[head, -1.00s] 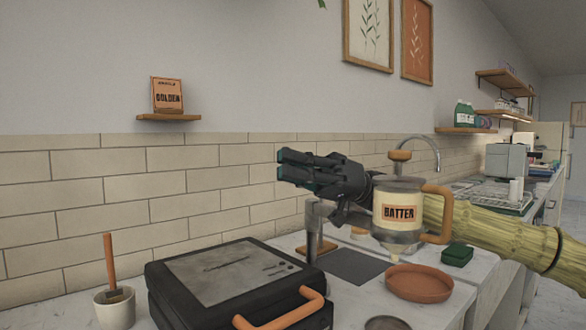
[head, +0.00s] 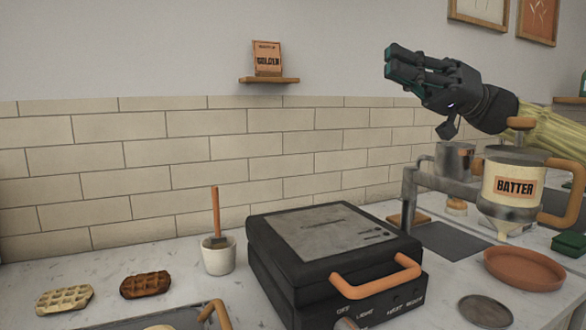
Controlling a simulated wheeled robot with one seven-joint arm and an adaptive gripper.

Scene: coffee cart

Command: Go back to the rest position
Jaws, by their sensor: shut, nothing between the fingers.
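My gripper (head: 393,66) is in the upper right of the head view, raised in front of the tiled wall and pointing left. Its fingers are closed together with nothing between them. It is above and to the left of the batter dispenser (head: 514,185), well clear of the counter. My arm runs from it to the right edge, behind the dispenser's top. The black waffle maker (head: 335,245) is below, with its lid down and an orange handle at the front.
A white pot (head: 218,258) with a brush stands left of the waffle maker. A pale waffle (head: 65,300) and a darker one (head: 146,284) lie farther left. A terracotta dish (head: 525,270) sits under the dispenser. A small shelf (head: 269,80) holds a box on the wall.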

